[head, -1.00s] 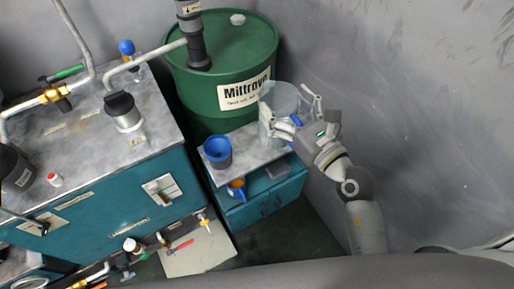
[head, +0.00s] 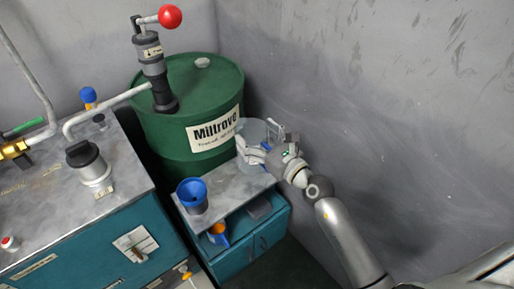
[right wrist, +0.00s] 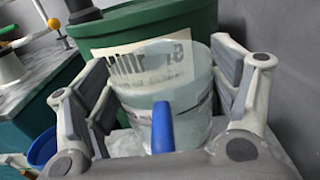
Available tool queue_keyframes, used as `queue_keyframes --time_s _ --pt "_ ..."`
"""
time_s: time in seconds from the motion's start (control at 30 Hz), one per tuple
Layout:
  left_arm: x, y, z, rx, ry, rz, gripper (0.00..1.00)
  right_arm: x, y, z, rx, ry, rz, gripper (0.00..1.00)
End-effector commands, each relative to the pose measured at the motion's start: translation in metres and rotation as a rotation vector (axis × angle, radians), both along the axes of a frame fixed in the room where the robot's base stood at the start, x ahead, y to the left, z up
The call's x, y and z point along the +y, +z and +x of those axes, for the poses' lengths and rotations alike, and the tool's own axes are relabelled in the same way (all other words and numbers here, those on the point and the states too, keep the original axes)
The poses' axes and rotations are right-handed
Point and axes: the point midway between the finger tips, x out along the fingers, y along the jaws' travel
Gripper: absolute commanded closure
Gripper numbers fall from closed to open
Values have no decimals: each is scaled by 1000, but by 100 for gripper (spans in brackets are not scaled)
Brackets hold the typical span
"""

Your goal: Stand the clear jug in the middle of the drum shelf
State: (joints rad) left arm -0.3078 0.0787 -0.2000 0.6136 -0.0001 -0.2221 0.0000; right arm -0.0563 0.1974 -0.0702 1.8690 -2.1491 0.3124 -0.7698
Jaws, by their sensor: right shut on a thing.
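The clear jug (head: 256,133) is at the right end of the drum shelf (head: 234,187), close in front of the green drum. My right gripper (head: 262,147) is around the jug from the right and shut on it. In the right wrist view the jug (right wrist: 185,88) stands upright between the two fingers, with its blue handle (right wrist: 162,127) toward the camera. I cannot tell whether the jug's base touches the shelf top. My left gripper is not in view.
A blue funnel-like cup (head: 192,195) stands at the shelf's left end. The green drum (head: 170,130) is behind, and the grey wall (head: 370,110) is close on the right. An orange and blue item (head: 218,233) sits in the compartment below. The shelf top's middle is clear.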

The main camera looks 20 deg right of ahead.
Motion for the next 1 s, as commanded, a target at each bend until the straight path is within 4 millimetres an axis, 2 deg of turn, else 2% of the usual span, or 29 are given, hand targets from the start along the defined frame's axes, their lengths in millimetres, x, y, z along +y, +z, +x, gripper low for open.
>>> queue_keyframes --time_s 0.17,0.3,0.5,0.77,0.8,0.93,1.0 --pt "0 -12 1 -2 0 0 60 -4 -18 11 0 -1 -3 60" --pt "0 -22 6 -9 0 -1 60 -3 -39 10 0 0 -2 60" --pt "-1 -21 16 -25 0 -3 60 -3 -41 9 -2 -1 1 60" --pt "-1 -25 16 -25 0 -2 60 -3 -45 9 -1 -1 0 60" --pt "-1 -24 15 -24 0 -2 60 -3 -45 9 0 0 0 16" --pt "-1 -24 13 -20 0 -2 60 -3 -45 9 1 0 0 0" --pt "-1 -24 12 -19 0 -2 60 -3 -45 9 1 0 0 0"
